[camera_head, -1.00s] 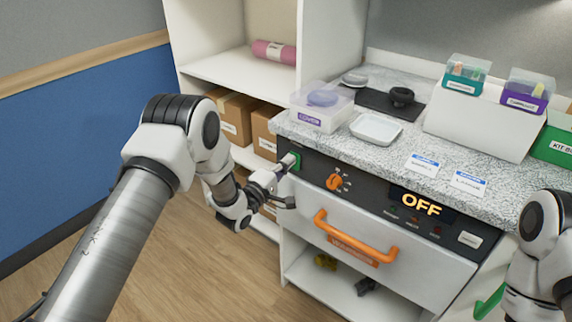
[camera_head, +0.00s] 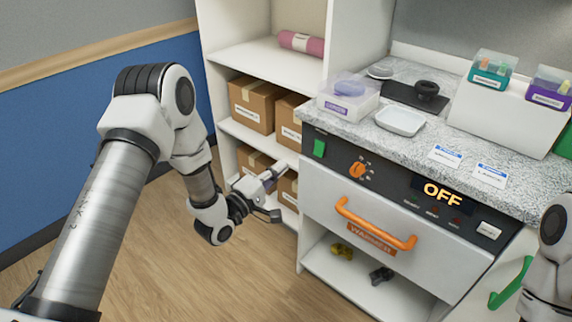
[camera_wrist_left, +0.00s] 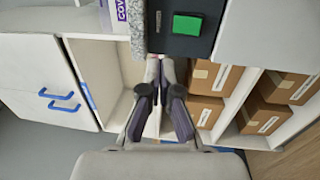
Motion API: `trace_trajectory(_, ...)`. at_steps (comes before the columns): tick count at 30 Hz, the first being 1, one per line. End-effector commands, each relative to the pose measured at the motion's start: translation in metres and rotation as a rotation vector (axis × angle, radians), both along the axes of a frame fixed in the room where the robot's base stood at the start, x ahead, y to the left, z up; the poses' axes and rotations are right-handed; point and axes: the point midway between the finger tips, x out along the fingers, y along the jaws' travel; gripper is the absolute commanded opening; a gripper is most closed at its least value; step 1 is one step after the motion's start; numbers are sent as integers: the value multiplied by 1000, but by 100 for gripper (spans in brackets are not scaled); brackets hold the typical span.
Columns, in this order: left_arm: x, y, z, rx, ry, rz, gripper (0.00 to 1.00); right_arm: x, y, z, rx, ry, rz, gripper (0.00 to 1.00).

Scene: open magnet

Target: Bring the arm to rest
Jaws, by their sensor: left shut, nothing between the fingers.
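My left gripper (camera_head: 280,169) is shut and empty. It hangs in the air to the left of the warmer's front panel, below the green button (camera_head: 319,149), and does not touch it. In the left wrist view the closed fingertips (camera_wrist_left: 160,68) point toward the shelf edge, with the green button (camera_wrist_left: 187,25) on the dark panel beyond them. My right arm shows only partly at the right edge of the head view; its gripper is out of the picture.
The warmer's display (camera_head: 443,194) reads OFF. Its front has an orange dial (camera_head: 357,170) and an orange drawer handle (camera_head: 374,228). Cardboard boxes (camera_head: 252,105) sit on the shelves behind my left arm. The wooden floor (camera_head: 200,280) below my left gripper is clear.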

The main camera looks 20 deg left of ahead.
Motion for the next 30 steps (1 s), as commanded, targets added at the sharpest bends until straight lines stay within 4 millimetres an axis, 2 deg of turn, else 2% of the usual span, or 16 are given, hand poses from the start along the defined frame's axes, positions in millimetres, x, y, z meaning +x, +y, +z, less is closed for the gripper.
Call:
trace_trajectory(12,0,0,0,0,2,0,0,0,0,2,0,0,0,99)
trace_trajectory(14,-2,-2,2,2,15,-4,0,0,0,11,0,0,0,99)
trace_trajectory(16,-12,-13,1,9,63,-27,0,0,0,33,0,0,0,99)
trace_trajectory(17,-23,-21,-4,13,112,-35,0,0,0,46,0,0,0,99)
trace_trajectory(18,-43,-29,-20,36,215,-30,0,0,0,62,0,0,0,99)
trace_trajectory(20,-77,-34,-57,164,385,-16,0,1,0,76,0,-2,0,99)
trace_trajectory(21,-105,-35,-81,291,497,-22,0,1,0,85,0,-2,0,99)
trace_trajectory(23,-152,-31,-113,502,659,-60,0,0,0,94,0,-1,0,99)
trace_trajectory(24,-186,-27,-131,644,760,-110,0,0,0,98,0,-1,0,99)
trace_trajectory(26,-237,-18,-150,855,893,-218,0,0,0,102,0,-1,0,99)
trace_trajectory(27,-271,-11,-158,986,972,-313,0,0,0,102,0,0,0,99)
trace_trajectory(30,-338,4,-168,1241,1095,-590,0,0,0,98,0,0,0,99)
